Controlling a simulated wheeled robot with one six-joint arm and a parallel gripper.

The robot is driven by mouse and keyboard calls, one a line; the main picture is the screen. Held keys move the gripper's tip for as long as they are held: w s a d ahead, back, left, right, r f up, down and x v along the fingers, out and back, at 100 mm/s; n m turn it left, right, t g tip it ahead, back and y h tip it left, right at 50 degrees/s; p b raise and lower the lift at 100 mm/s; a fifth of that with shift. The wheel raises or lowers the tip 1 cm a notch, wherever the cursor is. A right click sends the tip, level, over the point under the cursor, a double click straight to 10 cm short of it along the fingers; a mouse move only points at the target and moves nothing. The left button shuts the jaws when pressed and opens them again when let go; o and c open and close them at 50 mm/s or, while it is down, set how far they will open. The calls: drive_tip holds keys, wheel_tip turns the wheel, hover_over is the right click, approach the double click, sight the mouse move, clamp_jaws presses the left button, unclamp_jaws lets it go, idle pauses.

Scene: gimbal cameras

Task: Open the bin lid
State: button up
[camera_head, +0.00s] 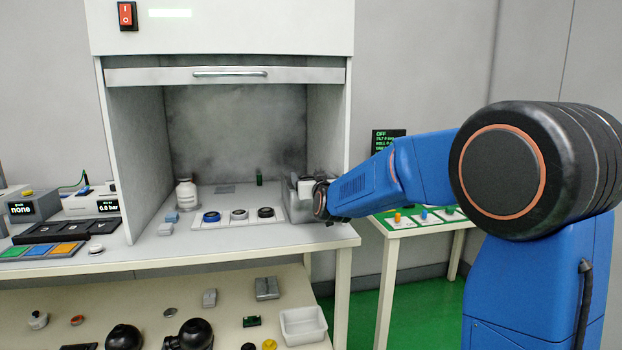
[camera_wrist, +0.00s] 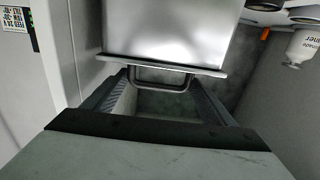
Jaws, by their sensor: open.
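The bin is a grey metal box (camera_head: 300,208) at the right front of the hood's floor, partly hidden by my gripper. In the wrist view its smooth metal face (camera_wrist: 165,32) fills the top middle, with a thin lip along its edge. A loop handle (camera_wrist: 160,88) sticks out below this lip. My gripper (camera_wrist: 160,80) is open, with one finger on each side of the handle. I see no clear contact between fingers and handle. I cannot tell from these views how the lid sits.
The hood's right side wall (camera_head: 328,130) stands close to my gripper. A white bottle (camera_head: 187,194) and several round-topped items, one blue (camera_head: 211,216), stand on the hood floor to the left. A side table (camera_head: 415,226) with small coloured items stands behind my arm.

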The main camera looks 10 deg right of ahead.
drive_tip(key=shift+w, duration=0.1)
drive_tip(key=c, duration=1.2)
drive_tip(key=w, duration=1)
drive_tip(key=shift+w, duration=0.35)
drive_tip(key=shift+c, duration=0.2)
drive_tip(key=o, duration=1.2)
drive_tip(key=shift+a, duration=0.1)
drive_tip(key=shift+o, duration=0.2)
drive_tip(key=s, duration=1.7)
drive_tip(key=shift+s, duration=0.25)
